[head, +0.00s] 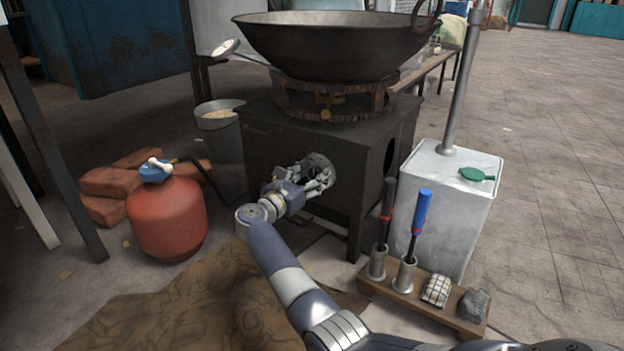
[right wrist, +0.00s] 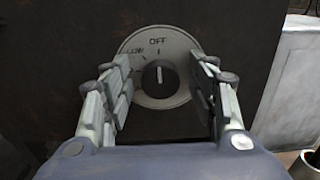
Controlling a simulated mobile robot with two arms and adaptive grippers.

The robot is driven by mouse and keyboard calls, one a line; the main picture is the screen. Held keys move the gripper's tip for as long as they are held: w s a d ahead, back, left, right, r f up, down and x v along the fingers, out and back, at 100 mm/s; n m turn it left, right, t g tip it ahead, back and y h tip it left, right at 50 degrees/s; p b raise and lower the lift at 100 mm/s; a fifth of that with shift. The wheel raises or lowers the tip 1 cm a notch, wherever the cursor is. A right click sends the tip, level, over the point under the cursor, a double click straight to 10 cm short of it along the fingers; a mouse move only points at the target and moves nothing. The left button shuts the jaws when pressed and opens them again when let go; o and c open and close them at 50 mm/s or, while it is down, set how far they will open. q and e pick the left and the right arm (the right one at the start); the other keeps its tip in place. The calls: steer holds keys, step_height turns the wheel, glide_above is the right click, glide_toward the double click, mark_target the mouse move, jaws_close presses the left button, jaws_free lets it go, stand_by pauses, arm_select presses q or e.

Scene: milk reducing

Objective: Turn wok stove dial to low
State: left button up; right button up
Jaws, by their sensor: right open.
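The wok stove (head: 285,145) is a dark metal box with a large black wok (head: 335,45) on top. Its dial (right wrist: 158,78) is a round grey plate with a dark knob in the middle. OFF is marked at the top and LOW at the upper left. The knob's light line points up, toward OFF. My right gripper (head: 316,180) is at the stove's front face, over the dial. In the right wrist view its open fingers (right wrist: 164,80) stand on both sides of the knob, with a gap to it. My left gripper is not in view.
A red gas cylinder (head: 168,217) and bricks (head: 112,183) stand left of the stove. A white box (head: 450,210) with a metal pipe (head: 464,80) stands at right. A wooden rack (head: 420,297) with tools is in front of it. Brown cloth (head: 190,305) lies at the front.

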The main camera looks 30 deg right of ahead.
steer(key=c, duration=1)
steer(key=shift+c, duration=0.2)
steer(key=shift+r+n+p, duration=0.1)
steer(key=shift+n+p, duration=0.7)
steer(key=shift+p, duration=0.05)
steer(key=shift+n+p, duration=0.95)
steer(key=shift+n, duration=0.15)
steer(key=shift+w+n+p, duration=0.1)
steer(key=shift+n+p, duration=1)
steer(key=shift+n, duration=0.9)
steer(key=shift+f, duration=0.2)
